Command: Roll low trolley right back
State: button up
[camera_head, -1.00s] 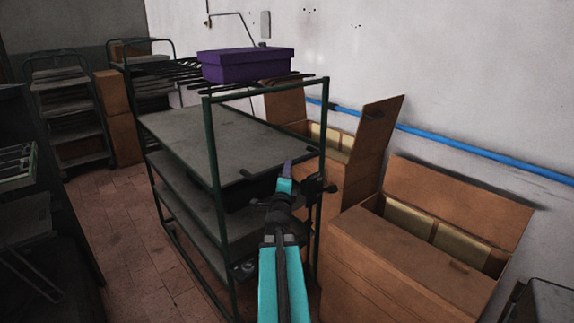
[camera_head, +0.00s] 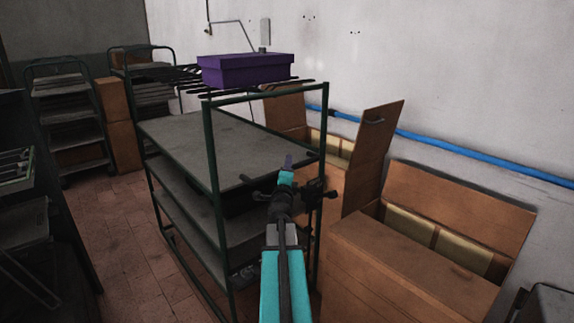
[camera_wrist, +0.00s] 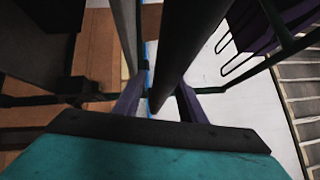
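A low green-framed trolley (camera_head: 211,150) with grey shelves stands in the middle of the head view, its near end toward me. My gripper (camera_head: 289,162) is at that near end, left of the trolley's right post in the picture. In the wrist view, the two purple fingers of my gripper (camera_wrist: 160,98) are apart. A dark bar (camera_wrist: 192,45) runs between or just beyond them, with a narrow gap beside the left finger. I cannot tell whether the bar touches the right finger. The trolley's wheels are hidden.
A purple box (camera_head: 245,70) sits on a dark rack behind the trolley. Open cardboard boxes (camera_head: 400,255) stand close on the right by the wall and blue pipe (camera_head: 450,141). Two more trolleys (camera_head: 68,110) stand back left. Brick floor (camera_head: 120,220) is clear left of the trolley.

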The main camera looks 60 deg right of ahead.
jog(key=shift+x, duration=1.45)
